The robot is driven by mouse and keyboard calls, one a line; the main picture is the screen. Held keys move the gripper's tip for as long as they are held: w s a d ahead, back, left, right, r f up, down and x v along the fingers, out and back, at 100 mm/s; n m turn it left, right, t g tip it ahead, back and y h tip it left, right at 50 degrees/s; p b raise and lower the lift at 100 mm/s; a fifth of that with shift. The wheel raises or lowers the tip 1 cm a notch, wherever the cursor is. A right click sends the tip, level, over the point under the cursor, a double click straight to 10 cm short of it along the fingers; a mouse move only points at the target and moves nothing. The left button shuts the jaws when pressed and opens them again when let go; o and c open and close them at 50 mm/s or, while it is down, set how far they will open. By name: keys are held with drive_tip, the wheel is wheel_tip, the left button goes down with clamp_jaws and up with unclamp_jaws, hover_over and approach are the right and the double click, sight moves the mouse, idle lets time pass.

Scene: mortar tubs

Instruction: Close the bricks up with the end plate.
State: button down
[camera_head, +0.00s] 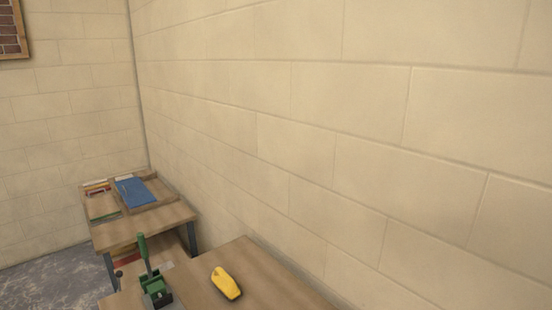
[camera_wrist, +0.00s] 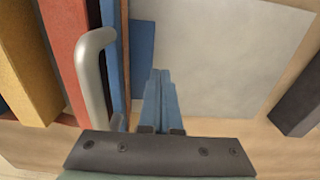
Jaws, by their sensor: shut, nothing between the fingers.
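A curved grey metal handle (camera_wrist: 92,80) stands up just left of my gripper. It seems to belong to the upright end plate (camera_wrist: 125,45) at the right end of the row, though its fixing is not clear. My gripper (camera_wrist: 160,80) is shut and empty, its blue fingers together to the right of the handle, apart from it. The head view does not show the gripper or the bricks.
A pale grey sheet (camera_wrist: 220,50) lies right of the fingers, with a dark block (camera_wrist: 300,100) beyond it. In the head view, a green lever tool (camera_head: 154,285) and a yellow object (camera_head: 225,283) sit on the near bench; a blue item (camera_head: 135,191) lies on the far bench.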

drive_tip(key=shift+f+b, duration=0.55)
drive_tip(key=shift+f, duration=0.35)
drive_tip(key=shift+r+p, duration=0.3)
drive_tip(key=shift+r+p, duration=0.35)
drive_tip(key=shift+p, duration=0.05)
drive_tip(key=shift+r+p, duration=0.35)
drive_tip(key=shift+p, duration=0.05)
drive_tip(key=shift+s+d+p, duration=0.2)
drive_tip(key=shift+s+d, duration=1.35)
drive_tip(key=shift+s, duration=0.25)
drive_tip(key=shift+s+d+p, duration=0.2)
drive_tip(key=shift+s+d, duration=1.3)
drive_tip(key=shift+s, duration=0.3)
drive_tip(key=shift+s+d+p, duration=0.2)
drive_tip(key=shift+s+d, duration=1.35)
drive_tip(key=shift+s, duration=0.35)
